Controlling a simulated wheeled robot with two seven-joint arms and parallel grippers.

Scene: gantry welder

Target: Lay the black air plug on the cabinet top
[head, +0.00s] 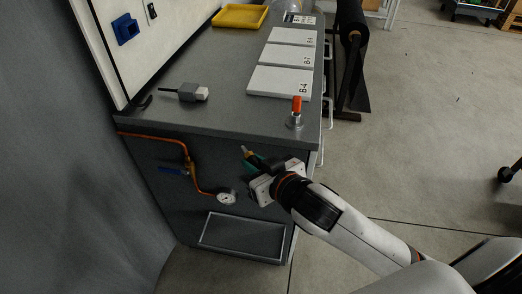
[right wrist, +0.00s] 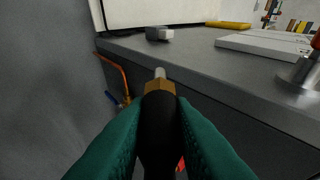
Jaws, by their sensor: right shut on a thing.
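The black air plug (right wrist: 158,130) has a brass collar and a pale metal tip. My right gripper (right wrist: 158,145) is shut on it, with a green finger on each side, and the tip points away from the wrist. In the head view the plug's tip (head: 246,151) shows just past my right gripper (head: 256,164), in front of the cabinet's front face; the fingers hide much of its body. The grey cabinet top (head: 225,82) lies beyond the gripper, with bare surface near its front edge; it also shows in the right wrist view (right wrist: 205,62). My left gripper is not in view.
On the top are a grey block with a cord (head: 187,92), a metal post with an orange cap (head: 295,114), white plates (head: 278,82) and a yellow tray (head: 239,16). An orange pipe (head: 187,150) and a gauge (head: 226,198) are on the front.

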